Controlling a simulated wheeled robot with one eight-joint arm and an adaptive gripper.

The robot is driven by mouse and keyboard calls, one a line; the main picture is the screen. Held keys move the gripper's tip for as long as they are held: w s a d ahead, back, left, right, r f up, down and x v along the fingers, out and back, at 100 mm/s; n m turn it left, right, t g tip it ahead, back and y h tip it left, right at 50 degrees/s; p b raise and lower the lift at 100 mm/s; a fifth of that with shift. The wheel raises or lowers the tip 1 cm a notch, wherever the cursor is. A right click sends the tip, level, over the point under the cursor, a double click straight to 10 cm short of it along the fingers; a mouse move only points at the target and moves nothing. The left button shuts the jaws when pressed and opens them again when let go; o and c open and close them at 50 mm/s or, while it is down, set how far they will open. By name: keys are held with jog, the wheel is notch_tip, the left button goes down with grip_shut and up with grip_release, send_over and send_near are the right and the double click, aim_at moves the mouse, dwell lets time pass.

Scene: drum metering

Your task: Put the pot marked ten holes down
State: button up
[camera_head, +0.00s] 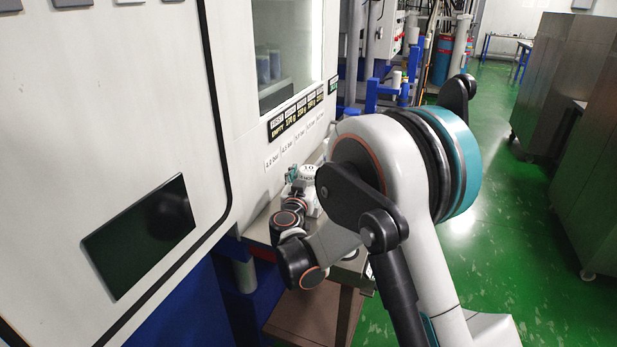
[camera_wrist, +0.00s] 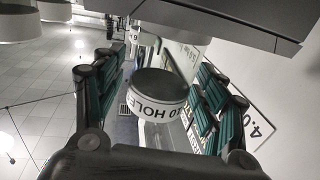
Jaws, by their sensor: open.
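The pot marked ten holes shows in the wrist view as a cylinder with a dark round end (camera_wrist: 160,86) and a white band reading "10 HOLES". It lies between the two green-padded fingers of my gripper (camera_wrist: 157,80), which are apart. I cannot tell whether either pad touches it. In the head view a white pot marked "10" (camera_head: 308,171) shows small beside my gripper (camera_head: 293,176), near the front of the machine. My arm hides much of that area, and what is under the pot is not clear.
A white machine panel (camera_head: 120,90) fills the left, with a window (camera_head: 287,45) above a row of black labels (camera_head: 296,112) and white pressure tags (camera_head: 293,147). A metal bench edge (camera_head: 345,277) lies under my wrist. Green floor (camera_head: 510,190) is open at right, beside steel cabinets (camera_head: 585,130).

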jog(key=s+a+p, duration=0.2)
jog(key=s, duration=1)
jog(key=shift+p, duration=0.3)
